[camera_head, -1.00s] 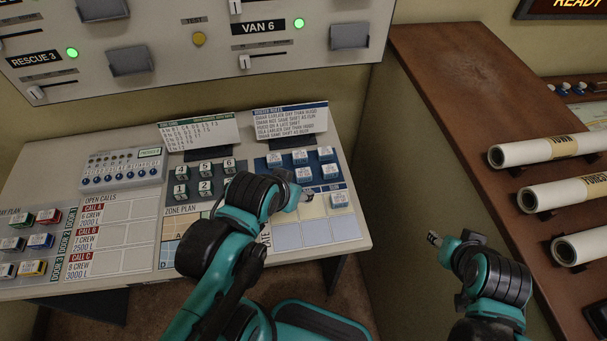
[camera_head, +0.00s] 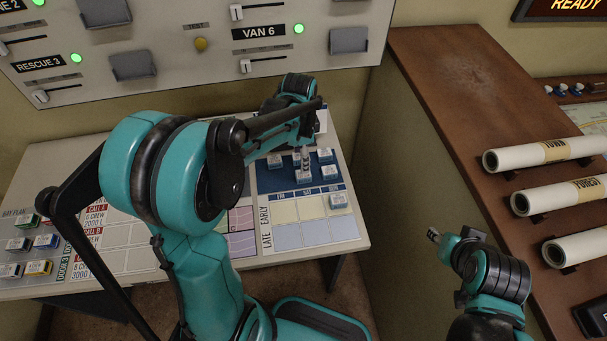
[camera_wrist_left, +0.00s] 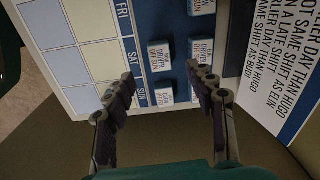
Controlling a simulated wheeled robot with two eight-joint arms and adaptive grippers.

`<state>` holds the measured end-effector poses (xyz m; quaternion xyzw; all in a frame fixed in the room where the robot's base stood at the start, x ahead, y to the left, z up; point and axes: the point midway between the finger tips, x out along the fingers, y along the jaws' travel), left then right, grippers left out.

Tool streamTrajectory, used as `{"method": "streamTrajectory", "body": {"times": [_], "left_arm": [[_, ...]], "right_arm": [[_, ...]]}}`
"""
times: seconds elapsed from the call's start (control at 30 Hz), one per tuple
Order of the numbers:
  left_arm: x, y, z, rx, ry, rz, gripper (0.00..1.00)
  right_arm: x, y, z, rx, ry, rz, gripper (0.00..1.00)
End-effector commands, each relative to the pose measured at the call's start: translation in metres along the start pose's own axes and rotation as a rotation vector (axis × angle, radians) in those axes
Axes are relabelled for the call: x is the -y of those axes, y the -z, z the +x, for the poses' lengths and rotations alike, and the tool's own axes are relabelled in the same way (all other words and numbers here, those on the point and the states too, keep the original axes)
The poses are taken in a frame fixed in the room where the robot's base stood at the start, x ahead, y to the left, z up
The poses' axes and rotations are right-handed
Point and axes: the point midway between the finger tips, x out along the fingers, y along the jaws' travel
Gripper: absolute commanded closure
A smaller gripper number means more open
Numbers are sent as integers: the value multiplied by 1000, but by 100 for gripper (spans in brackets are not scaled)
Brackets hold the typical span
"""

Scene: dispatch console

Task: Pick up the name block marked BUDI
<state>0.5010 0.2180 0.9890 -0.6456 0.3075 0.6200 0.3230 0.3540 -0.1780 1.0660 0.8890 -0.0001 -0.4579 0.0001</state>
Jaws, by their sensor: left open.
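Several white and blue name blocks stand on the blue strip of the shift board (camera_head: 300,187). In the head view some show around my left gripper (camera_head: 305,153), such as one block (camera_head: 327,170) on the right. I cannot read the name BUDI on any of them. In the left wrist view the open, empty left gripper (camera_wrist_left: 163,88) hangs above the board. One block (camera_wrist_left: 164,97) shows between its fingers, and another block (camera_wrist_left: 159,58) lies just beyond. The right finger partly hides further blocks. My right gripper (camera_head: 433,236) is off to the right, away from the blocks.
One block (camera_head: 338,201) sits apart on the board's early row. A rules card (camera_wrist_left: 285,75) stands behind the blocks, close to the gripper. Rolled maps (camera_head: 540,151) lie on the brown desk at right. A panel with sliders (camera_head: 200,40) rises behind the console.

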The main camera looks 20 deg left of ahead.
Motion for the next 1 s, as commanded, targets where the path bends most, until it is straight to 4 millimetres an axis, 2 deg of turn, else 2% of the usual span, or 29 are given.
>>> {"method": "streamTrajectory", "body": {"times": [0.2,0.53,0.8,1.0], "left_arm": [[9,2,19,22,-38,72,45],[5,3,53,22,-38,74,45],[0,5,92,21,-37,72,45],[0,5,93,21,-37,72,45]], "right_arm": [[0,0,0,0,0,0,60],[0,-8,11,0,0,0,60],[0,-17,24,0,0,0,60],[0,-17,23,0,0,0,60]]}}
